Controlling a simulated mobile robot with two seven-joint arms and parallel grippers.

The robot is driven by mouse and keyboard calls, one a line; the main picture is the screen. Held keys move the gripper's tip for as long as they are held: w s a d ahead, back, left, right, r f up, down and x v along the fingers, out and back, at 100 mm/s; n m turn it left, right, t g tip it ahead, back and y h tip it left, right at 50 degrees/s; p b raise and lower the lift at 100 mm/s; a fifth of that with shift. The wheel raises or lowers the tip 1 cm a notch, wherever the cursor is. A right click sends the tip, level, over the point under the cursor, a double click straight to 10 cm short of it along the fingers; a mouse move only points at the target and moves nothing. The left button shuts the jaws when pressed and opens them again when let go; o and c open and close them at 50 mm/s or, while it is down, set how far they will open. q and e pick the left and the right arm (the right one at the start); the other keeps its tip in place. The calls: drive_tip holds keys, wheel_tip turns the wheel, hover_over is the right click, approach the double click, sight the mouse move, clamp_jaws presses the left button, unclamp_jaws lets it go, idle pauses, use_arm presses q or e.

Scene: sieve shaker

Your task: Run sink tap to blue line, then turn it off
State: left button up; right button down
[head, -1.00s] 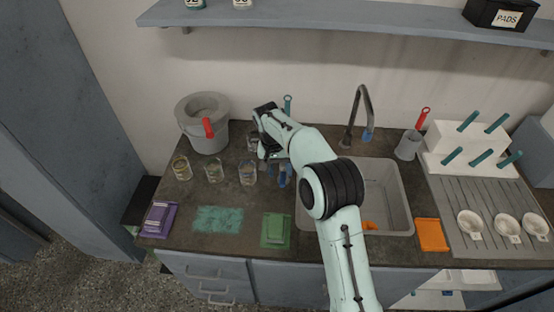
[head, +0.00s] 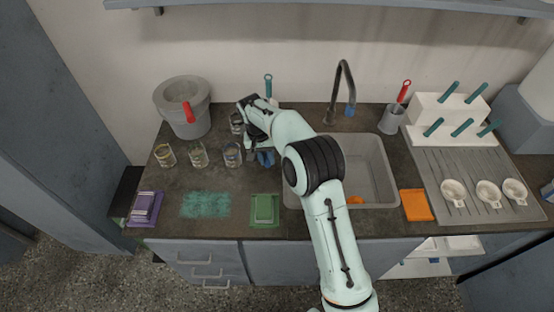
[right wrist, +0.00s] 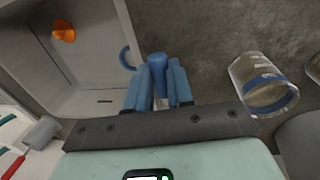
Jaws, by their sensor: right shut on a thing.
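The tap (head: 345,82) is a dark gooseneck with a blue tip, at the back of the grey sink (head: 383,170). My right gripper (head: 264,158) is over the counter just left of the sink. In the right wrist view its blue fingers (right wrist: 158,88) are shut on an upright blue piece (right wrist: 158,66); I cannot tell what that piece belongs to. A thin blue arc (right wrist: 126,58) shows beside it at the sink's edge. A clear jar with a blue band (head: 232,156) stands left of the gripper, and it also shows in the wrist view (right wrist: 263,85). My left gripper is out of view.
Two more jars (head: 198,155) (head: 165,155) stand further left, with a grey bucket (head: 187,105) behind. Green (head: 264,209) and orange (head: 416,205) pads lie at the front. A cup with a red-handled tool (head: 392,120) is right of the tap. A shelf crosses above.

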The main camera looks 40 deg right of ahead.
idle(0.5)
drive_tip(key=shift+s+d+n+b, duration=0.3)
drive_tip(key=shift+s+d+n, duration=0.2)
drive_tip(key=shift+n, duration=0.6)
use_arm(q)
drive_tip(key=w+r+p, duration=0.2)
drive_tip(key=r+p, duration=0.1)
use_arm(e)
drive_tip(key=d+n+t, duration=0.2)
drive_tip(key=d+n, duration=0.5)
drive_tip(key=n, duration=0.6)
drive_tip(key=shift+w+d+n, duration=0.15)
drive_tip(key=shift+w+n, duration=0.15)
drive_tip(key=shift+n, duration=0.1)
drive_tip(key=shift+r, duration=0.1)
idle(4.3)
